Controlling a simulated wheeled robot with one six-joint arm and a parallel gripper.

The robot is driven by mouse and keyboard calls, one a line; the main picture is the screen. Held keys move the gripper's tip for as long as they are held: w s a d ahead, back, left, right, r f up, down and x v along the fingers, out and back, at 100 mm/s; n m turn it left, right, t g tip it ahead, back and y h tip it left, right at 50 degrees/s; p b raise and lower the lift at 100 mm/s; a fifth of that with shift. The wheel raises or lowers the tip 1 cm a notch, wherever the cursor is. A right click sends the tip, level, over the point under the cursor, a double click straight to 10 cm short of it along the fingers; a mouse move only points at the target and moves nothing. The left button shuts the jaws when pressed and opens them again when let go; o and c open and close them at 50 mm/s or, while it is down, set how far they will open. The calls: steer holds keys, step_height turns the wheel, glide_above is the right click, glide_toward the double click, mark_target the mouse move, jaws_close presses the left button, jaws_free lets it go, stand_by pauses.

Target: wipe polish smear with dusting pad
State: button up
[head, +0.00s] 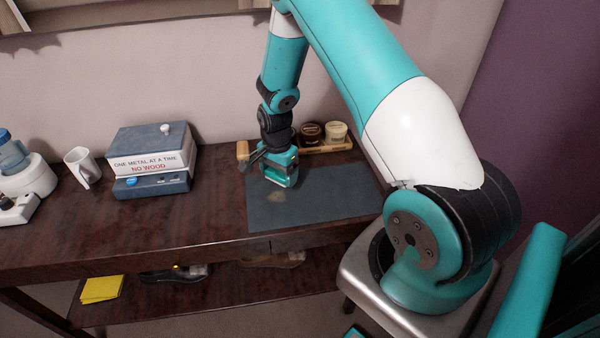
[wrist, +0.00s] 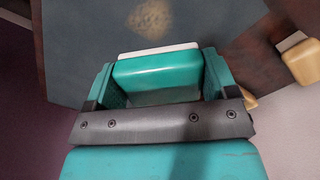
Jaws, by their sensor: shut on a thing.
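My gripper (head: 280,172) is over the dark grey mat (head: 335,203) on the table, near the mat's back left part. In the wrist view my gripper (wrist: 157,78) has its two fingers on either side of the dusting pad (wrist: 155,72), a teal block with a white underside. The pad (head: 287,180) also shows in the head view, low over the mat; I cannot tell whether it touches. The polish smear (head: 277,196) is a pale tan patch on the mat, just in front of the pad. In the wrist view the smear (wrist: 151,18) lies beyond the pad's white edge, uncovered.
A wooden tray (head: 338,146) with a dark jar (head: 309,132) and a cream jar (head: 336,131) stands behind the mat. A blue box (head: 152,160) with lettering and a white mug (head: 82,167) stand left. Yellow cloths (head: 101,289) and shoes are on the shelf below.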

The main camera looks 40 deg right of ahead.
steer(key=shift+r+p, duration=1.2)
steer(key=shift+r, duration=0.65)
